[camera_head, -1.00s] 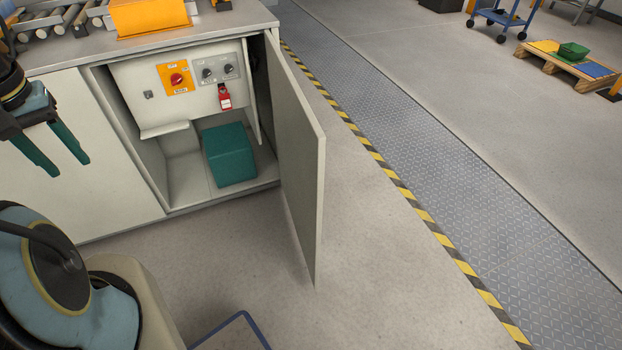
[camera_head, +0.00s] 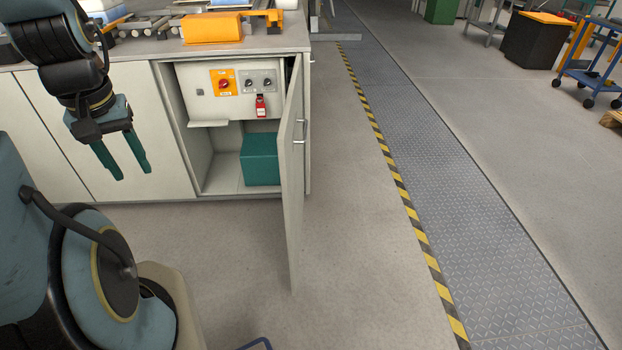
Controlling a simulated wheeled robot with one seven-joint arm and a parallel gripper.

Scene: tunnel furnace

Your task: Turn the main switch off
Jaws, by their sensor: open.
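The main switch (camera_head: 223,84) is a red rotary knob on a yellow-orange plate. It sits on a pale panel (camera_head: 205,105) inside an open cabinet, left of two dark knobs (camera_head: 258,84) on a grey plate. The angle of the red knob is too small to read surely. A red padlock-like tag (camera_head: 261,106) hangs below the dark knobs. My gripper (camera_head: 132,177) has two teal fingers pointing down, apart and empty. It hangs in front of the closed cabinet front, left of the opening and lower in the picture than the switch.
The cabinet door (camera_head: 293,170) stands open on the right, jutting toward me. A teal box (camera_head: 261,159) stands on the cabinet floor. A yellow housing (camera_head: 212,28) and rollers are on the countertop above. The floor right of the door is clear up to the striped line (camera_head: 395,185).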

